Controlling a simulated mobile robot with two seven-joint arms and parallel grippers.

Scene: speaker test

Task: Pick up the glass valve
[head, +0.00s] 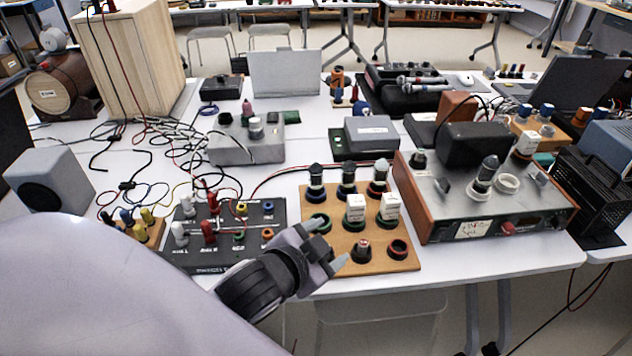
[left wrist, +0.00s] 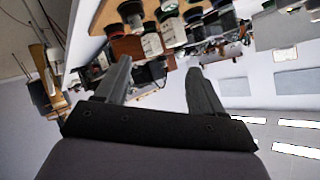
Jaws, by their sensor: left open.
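Several dark-topped, valve-like pieces stand upright. One such piece (head: 348,178) is in the back row of the tan socket board (head: 410,262), with similar ones on either side. Another valve-like piece (head: 485,174) stands on the wood-sided amplifier (head: 450,212). I cannot tell for sure which is the glass valve. My left gripper (head: 331,243) is open at the board's front left, its fingertips near a green-ringed socket (head: 319,222) and apart from the back row. In the left wrist view the open fingers (left wrist: 157,78) have nothing between them. My right gripper is not in view.
White boxes (head: 356,208) stand on sockets in the board's middle row. A black terminal panel (head: 186,255) with coloured posts lies left of the board. Loose cables (head: 190,135) cover the table's left part. A grey box (head: 371,130) stands behind. The table's front edge is close.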

